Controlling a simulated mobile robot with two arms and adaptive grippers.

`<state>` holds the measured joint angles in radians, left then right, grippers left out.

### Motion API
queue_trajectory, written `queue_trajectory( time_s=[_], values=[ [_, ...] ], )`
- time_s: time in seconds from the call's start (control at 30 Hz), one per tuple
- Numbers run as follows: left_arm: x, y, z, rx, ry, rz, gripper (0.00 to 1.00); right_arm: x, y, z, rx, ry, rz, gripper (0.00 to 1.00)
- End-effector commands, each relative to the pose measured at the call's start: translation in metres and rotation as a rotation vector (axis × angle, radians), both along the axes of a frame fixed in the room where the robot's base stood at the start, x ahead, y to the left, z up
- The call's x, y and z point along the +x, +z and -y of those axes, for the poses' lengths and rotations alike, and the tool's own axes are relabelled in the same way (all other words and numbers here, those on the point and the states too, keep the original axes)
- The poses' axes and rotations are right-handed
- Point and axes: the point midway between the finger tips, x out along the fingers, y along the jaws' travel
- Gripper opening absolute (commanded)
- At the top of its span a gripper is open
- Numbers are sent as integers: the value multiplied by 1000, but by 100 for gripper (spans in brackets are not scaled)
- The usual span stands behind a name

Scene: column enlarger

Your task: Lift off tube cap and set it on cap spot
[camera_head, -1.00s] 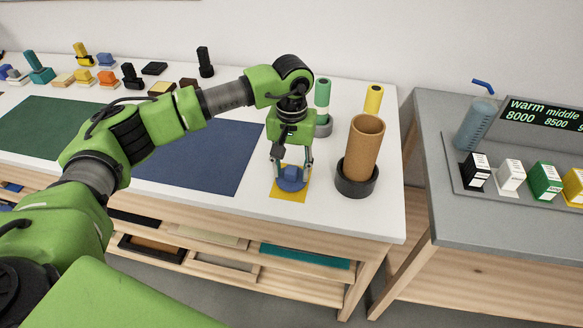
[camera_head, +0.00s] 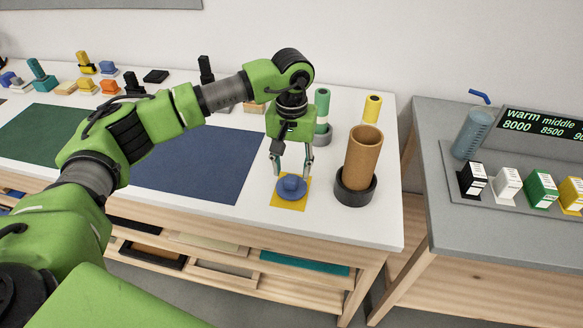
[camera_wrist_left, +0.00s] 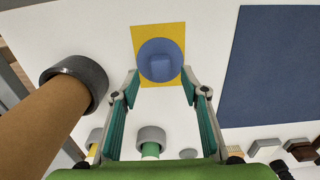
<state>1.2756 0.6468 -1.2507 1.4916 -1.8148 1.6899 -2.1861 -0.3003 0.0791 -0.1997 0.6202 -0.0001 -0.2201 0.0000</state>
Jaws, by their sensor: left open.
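The blue tube cap (camera_head: 291,187) lies flat on the yellow square cap spot (camera_head: 303,201), knob up. In the left wrist view the cap (camera_wrist_left: 160,60) sits inside the yellow square (camera_wrist_left: 147,33). My left gripper (camera_head: 292,175) is open just above the cap, its fingers apart and not touching it. The brown tube (camera_head: 363,160) stands upright and open at the top in a dark round holder (camera_head: 355,191), right of the gripper. My right gripper is not in view.
A green roll (camera_head: 322,103) and a yellow roll (camera_head: 372,108) stand behind the brown tube. A blue mat (camera_head: 195,165) lies left of the cap spot. A grey table (camera_head: 480,225) with a cup and small boxes stands at the right, across a gap.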

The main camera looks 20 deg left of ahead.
Motion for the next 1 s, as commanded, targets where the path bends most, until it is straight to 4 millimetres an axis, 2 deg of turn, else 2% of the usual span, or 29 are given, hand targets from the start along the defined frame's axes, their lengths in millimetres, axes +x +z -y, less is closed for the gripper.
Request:
queue_trajectory(
  time_s=[1.0],
  values=[
    [0, 40, 0, 0, 0, 1, 41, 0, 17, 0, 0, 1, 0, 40]
  ],
)
